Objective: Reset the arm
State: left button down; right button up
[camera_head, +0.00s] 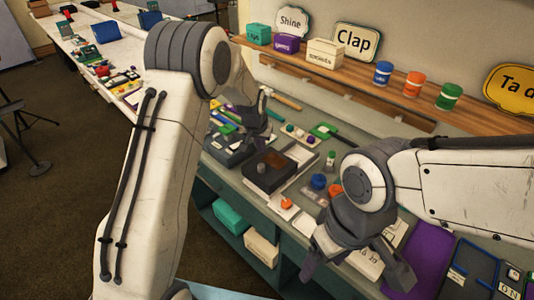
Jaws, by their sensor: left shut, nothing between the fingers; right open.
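My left arm (150,180) rises through the left of the view. Its dark gripper (262,128) is shut and empty over the back left of the counter, above a dark tray. My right arm (470,180) comes in from the right edge. Its dark gripper (352,275) is open and empty, pointing down over the counter's front edge, with its two fingers spread apart. The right gripper partly hides a white labelled box (366,262) behind it.
The counter holds a black open-topped box (266,172), a blue round item (319,181) and a purple panel (428,252). A wooden shelf (345,82) behind bears boxes, cans and signs. Bins (231,216) sit below. A long cluttered table (85,60) stands back left.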

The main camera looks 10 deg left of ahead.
pick_arm(q)
jog(key=s+d+r+m+b, duration=0.2)
jog(key=s+d+r, duration=0.4)
jog(key=s+r, duration=0.35)
jog(key=s+d+m+g, duration=0.2)
jog(key=s, duration=1.3)
jog(key=s+d+m+g, duration=0.1)
jog(key=s+m, duration=0.1)
jog(key=s, duration=1.3)
jog(key=shift+d+r+g+h, duration=0.3)
jog(key=shift+d+g, duration=0.05)
jog(key=shift+g, duration=0.05)
jog(key=shift+s, duration=0.1)
